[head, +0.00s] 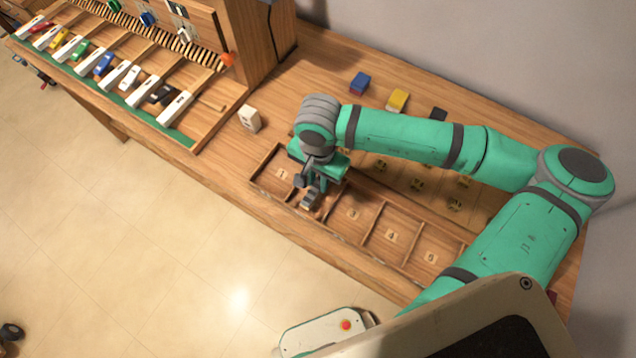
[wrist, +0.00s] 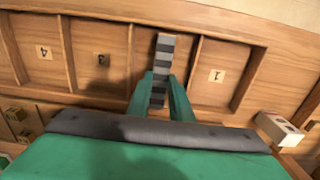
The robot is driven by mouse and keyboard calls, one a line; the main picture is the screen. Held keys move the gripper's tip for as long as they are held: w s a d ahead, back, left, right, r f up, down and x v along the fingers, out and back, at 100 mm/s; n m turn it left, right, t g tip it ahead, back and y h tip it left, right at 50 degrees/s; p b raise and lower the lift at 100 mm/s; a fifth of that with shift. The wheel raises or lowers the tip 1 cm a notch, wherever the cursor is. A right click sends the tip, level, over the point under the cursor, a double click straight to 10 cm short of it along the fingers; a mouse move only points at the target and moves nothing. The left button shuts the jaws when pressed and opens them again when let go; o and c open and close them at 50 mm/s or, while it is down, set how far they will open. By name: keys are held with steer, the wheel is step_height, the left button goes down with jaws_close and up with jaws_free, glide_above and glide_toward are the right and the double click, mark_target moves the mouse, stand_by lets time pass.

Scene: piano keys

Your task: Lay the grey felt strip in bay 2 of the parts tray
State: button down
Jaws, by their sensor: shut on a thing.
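The grey felt strip (wrist: 165,55), banded light and dark grey, is between the fingers of my gripper (wrist: 161,84), which is shut on it. In the wrist view the strip points away from me, over the bay between those marked 1 and 3, close to the divider on the bay 1 side. I cannot tell whether it touches the bay floor. The parts tray (head: 272,157) has numbered bays; bay 2's label is hidden. In the head view my gripper (head: 313,190) is over bay 2, mostly covering it, and the strip is hard to make out.
Bays 1 (head: 282,174), 3 (head: 352,214), 4 (head: 391,236) and 5 look empty. A white block (head: 249,118) stands left of the tray. Blue (head: 359,83) and yellow (head: 397,100) blocks lie behind my arm. Several brass pieces (head: 417,185) sit behind the tray. The keyboard (head: 130,85) is at left.

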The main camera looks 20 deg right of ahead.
mark_target(318, 184)
steer(key=shift+f, duration=1.5)
steer(key=shift+f, duration=0.15)
steer(key=c, duration=1.6)
jaws_free()
step_height(318, 184, up, 12)
steer(key=shift+r, duration=0.2)
